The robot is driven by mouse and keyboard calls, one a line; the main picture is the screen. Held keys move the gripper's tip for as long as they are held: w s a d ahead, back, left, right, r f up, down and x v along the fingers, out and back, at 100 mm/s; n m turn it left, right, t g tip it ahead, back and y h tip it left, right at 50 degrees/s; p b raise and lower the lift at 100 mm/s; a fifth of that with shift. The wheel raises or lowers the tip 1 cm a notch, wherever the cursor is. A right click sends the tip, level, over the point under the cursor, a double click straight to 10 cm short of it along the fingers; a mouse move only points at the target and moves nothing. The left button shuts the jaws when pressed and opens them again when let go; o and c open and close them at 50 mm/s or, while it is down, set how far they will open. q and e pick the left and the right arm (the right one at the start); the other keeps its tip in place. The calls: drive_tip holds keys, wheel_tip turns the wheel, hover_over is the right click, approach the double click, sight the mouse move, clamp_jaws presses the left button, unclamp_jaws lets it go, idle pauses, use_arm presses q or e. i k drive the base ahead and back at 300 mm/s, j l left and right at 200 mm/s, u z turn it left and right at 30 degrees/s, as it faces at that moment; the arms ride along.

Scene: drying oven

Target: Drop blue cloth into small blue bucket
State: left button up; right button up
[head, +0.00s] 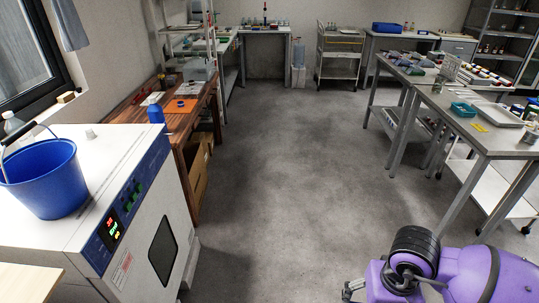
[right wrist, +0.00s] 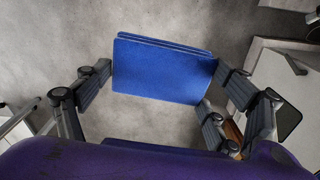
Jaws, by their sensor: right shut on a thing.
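The blue bucket (head: 45,185) stands upright on the white drying oven at the left of the head view, its thin handle raised over the rim. My right gripper (right wrist: 163,78) is shut on the blue cloth (right wrist: 165,72), a flat folded piece that spans between its fingers in the right wrist view. The cloth hangs above the grey floor. In the head view my purple right arm is at the lower right, far from the bucket, and the cloth does not show there. My left gripper is in neither view.
The white oven (head: 125,165) has a lit display on its front. A wooden bench (head: 185,115) with an orange mat stands behind it. Metal tables (head: 495,145) with trays and bottles line the right. The grey floor between is clear.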

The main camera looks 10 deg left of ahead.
sight(72, 203)
drive_tip(key=i, duration=1.4)
drive_tip(key=i+u, duration=0.45)
drive_tip(key=i+l+u, duration=0.2)
drive_tip(key=u, duration=3.3)
drive_tip(key=l, duration=0.1)
